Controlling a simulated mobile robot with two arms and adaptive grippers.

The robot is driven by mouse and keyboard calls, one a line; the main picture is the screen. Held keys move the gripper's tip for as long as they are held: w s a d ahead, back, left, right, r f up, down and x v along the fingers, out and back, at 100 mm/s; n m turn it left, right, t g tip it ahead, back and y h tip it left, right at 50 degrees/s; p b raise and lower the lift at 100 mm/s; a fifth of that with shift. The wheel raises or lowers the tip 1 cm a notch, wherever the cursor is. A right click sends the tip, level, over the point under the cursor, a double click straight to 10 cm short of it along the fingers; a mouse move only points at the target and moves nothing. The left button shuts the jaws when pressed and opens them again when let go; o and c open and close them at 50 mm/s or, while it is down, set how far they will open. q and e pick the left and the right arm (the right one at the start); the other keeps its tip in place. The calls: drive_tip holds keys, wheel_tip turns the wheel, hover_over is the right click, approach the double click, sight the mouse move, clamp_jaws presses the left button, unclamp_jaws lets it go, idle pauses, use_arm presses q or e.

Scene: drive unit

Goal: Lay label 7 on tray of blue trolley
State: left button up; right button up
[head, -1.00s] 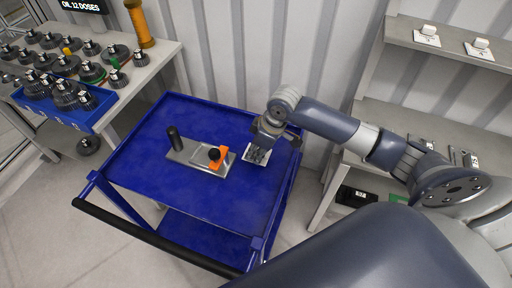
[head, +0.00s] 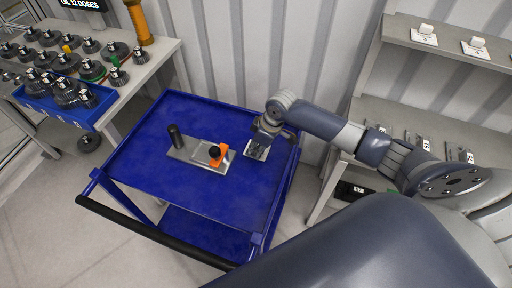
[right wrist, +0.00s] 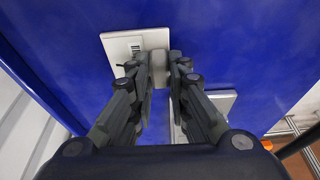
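A white label plate (right wrist: 128,48) with a pale grip block lies flat, or almost flat, on the blue trolley's tray. In the head view the label (head: 257,153) is near the tray's right side, partly hidden by my right gripper (head: 266,141). Its number cannot be read. In the right wrist view my right gripper (right wrist: 160,68) has its fingers on both sides of the block, apparently touching it. The blue trolley (head: 205,195) stands in the middle with its black handle bar toward me. My left gripper is not in view.
A metal plate (head: 186,148) with a black post and orange clamp lies left of the label on the tray. A gear table (head: 140,95) stands at the left. At right, shelves (head: 455,48) hold more labels and parts. The tray's front is clear.

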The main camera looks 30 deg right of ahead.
drive_tip(key=o, duration=0.4)
drive_tip(key=shift+c, duration=0.2)
drive_tip(key=b+v, duration=0.1)
drive_tip(key=v, duration=1.1)
drive_tip(key=shift+r+b, duration=0.15)
drive_tip(key=shift+b, duration=0.15)
